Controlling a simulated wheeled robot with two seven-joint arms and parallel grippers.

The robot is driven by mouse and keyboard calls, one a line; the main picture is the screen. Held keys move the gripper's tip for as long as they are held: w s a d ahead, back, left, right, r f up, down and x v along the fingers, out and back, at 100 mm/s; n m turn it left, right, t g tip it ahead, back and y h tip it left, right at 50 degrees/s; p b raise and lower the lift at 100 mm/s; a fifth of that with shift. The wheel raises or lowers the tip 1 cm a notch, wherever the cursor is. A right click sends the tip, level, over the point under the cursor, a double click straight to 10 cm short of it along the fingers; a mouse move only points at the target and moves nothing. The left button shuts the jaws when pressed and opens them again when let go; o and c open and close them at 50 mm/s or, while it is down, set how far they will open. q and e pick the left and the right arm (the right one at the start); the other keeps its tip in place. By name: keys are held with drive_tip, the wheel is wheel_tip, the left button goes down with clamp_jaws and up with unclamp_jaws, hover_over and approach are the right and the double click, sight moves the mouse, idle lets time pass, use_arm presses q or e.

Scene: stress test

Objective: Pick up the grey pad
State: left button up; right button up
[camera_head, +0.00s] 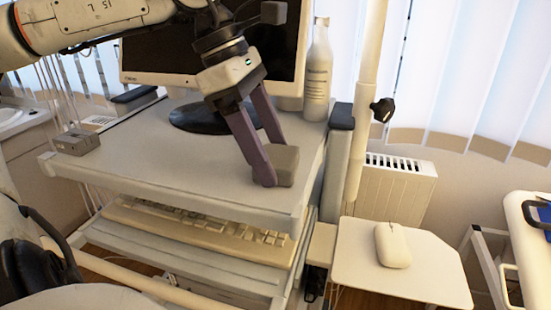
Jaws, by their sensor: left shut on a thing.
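The grey pad (284,163) is a small grey block at the front right of the white cart's top (150,157). My left gripper (274,170) reaches down to it from above, with its two long purple-grey fingers at the block. The gripper is shut on the pad. I cannot tell whether the pad still touches the cart top. My right gripper does not show.
A monitor (157,62) on a dark round base and a white bottle (318,75) stand behind. A grey box (75,142) sits at the left. A keyboard (200,228) lies on the shelf below. A white mouse (392,245) rests on a side tray (433,268).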

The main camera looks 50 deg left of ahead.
sight(270, 155)
use_arm(q)
drive_tip(key=shift+r, duration=0.1)
wheel_tip(270, 155, up, 18)
drive_tip(key=shift+p, duration=0.3)
